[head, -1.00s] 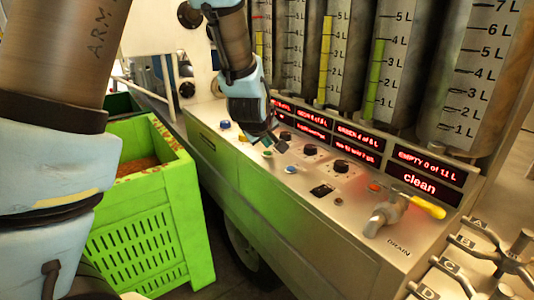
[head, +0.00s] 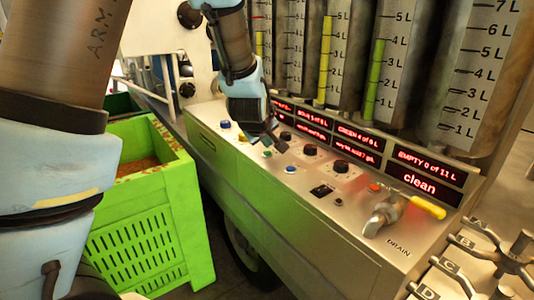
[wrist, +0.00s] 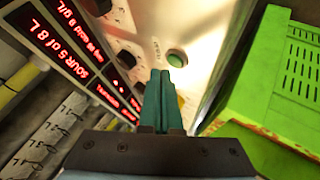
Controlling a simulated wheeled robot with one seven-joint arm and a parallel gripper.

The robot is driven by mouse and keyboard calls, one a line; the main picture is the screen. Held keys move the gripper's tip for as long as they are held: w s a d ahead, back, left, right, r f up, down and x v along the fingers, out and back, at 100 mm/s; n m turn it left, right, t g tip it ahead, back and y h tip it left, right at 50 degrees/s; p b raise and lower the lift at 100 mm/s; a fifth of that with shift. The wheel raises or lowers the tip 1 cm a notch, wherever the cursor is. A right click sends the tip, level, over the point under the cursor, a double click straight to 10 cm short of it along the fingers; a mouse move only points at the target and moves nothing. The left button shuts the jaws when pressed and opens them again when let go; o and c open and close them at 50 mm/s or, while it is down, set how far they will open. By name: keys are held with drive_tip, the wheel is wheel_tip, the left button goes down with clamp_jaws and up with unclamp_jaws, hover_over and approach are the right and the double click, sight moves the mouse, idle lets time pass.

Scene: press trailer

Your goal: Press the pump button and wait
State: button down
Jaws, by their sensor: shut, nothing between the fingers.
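The metal control panel (head: 345,205) carries several coloured buttons and black knobs. A green button (head: 267,154) sits near its front edge; it also shows in the wrist view (wrist: 177,58), just beyond my fingertips. A blue button (head: 225,124) and a yellow button (head: 243,137) lie to its left, and another blue button (head: 290,169) to its right. I cannot read which label says pump. My gripper (head: 281,147) is shut and empty, low over the panel by the green button. In the wrist view its green fingers (wrist: 162,75) are together. Contact with the panel cannot be told.
Red displays (head: 430,168) and graduated tanks (head: 384,60) stand behind the panel. A yellow-handled drain tap (head: 385,213) sticks up at the right. A green crate (head: 185,225) stands on the left, and lettered valve handles (head: 500,255) are at lower right.

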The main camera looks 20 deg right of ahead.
idle(0.3)
drive_tip(key=shift+f+b, duration=0.4)
drive_tip(key=shift+f, duration=0.05)
drive_tip(key=shift+f+b, duration=0.35)
drive_tip(key=shift+b, duration=0.05)
idle(0.5)
idle(0.3)
drive_tip(key=shift+r+p, duration=0.7)
drive_tip(key=shift+r, duration=0.15)
drive_tip(key=shift+r+p, duration=2.05)
drive_tip(key=shift+r, duration=0.45)
